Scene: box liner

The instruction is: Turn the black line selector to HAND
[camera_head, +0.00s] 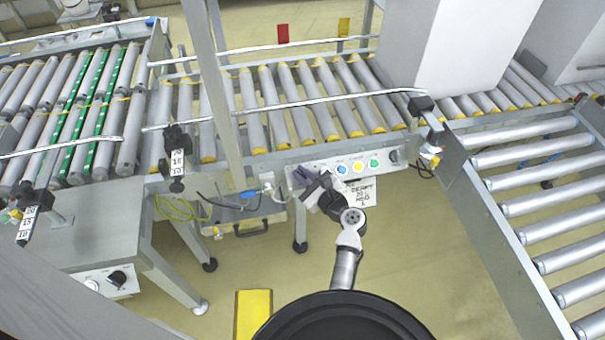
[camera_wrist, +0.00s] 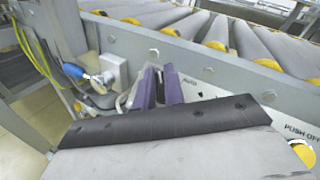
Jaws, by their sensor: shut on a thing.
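A pale control panel (camera_head: 325,167) is fixed to the side of the roller conveyor in the head view. My gripper (camera_head: 303,177) reaches its left end. In the wrist view the two purple fingers of my gripper (camera_wrist: 160,88) are close together against the panel face, shut on the selector. The printed word AUTO shows just right of the fingers on the panel (camera_wrist: 205,90). The HAND marking cannot be made out.
A separate panel with a black knob (camera_head: 117,278) is at lower left. A blue connector (camera_wrist: 73,71) and cables lie left of the fingers.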

